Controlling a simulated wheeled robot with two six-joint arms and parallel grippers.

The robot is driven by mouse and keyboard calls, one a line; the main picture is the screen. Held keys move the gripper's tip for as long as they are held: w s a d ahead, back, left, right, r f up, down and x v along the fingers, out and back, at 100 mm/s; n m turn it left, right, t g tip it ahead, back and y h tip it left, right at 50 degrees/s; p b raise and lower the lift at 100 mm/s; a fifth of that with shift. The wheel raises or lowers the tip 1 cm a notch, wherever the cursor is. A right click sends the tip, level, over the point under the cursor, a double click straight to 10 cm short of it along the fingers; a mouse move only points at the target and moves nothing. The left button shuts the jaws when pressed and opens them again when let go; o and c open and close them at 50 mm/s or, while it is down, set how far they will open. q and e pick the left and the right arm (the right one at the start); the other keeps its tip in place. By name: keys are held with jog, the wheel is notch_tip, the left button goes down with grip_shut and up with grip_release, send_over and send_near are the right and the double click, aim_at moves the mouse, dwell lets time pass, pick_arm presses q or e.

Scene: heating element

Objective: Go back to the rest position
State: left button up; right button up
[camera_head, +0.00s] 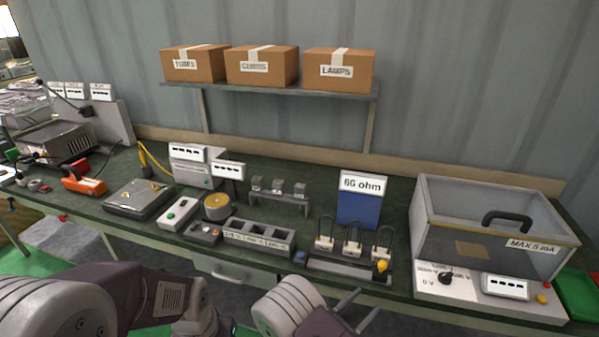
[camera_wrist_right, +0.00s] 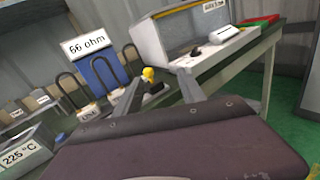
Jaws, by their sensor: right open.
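My right gripper (camera_head: 364,304) is low at the front of the bench in the head view, in front of the bench edge. In the right wrist view its two grey fingers (camera_wrist_right: 162,90) are spread apart with nothing between them. Only links of my left arm show at the lower left of the head view; its gripper is not seen. The workbench (camera_head: 330,182) lies beyond both arms.
Near the right gripper stand a rack of looped parts (camera_head: 352,247) with a yellow knob (camera_head: 381,266) and a blue "66 ohm" box (camera_head: 359,208). A clear-sided case (camera_head: 470,225) is at right. Boxes sit on a shelf (camera_head: 290,90). A drawer (camera_head: 222,268) is under the bench.

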jog(key=s+d+r+m+g+h, duration=0.1)
jog(key=d+r+m+g+h, duration=0.2)
jog(key=d+r+m+g, duration=0.6)
jog(key=s+d+m+g+y, duration=0.2)
jog(key=s+d+m+g, duration=0.25)
jog(key=s+d, duration=0.3)
jog(key=s+a+f+m+g+y, duration=0.2)
jog(key=s+f+m+g+y, duration=0.1)
jog(key=s+m+y, duration=0.5)
jog(key=w+a+f+m+t+y, duration=0.1)
jog(key=w+a+m+t+y, duration=0.1)
jog(key=a, duration=0.4)
jog(key=w+a+f+m+t+y, duration=0.2)
jog(key=a+t+y, duration=0.1)
jog(key=a, duration=0.3)
jog(key=shift+a+f+y, duration=0.25)
jog(key=shift+a+y, duration=0.1)
jog(key=shift+y, duration=0.35)
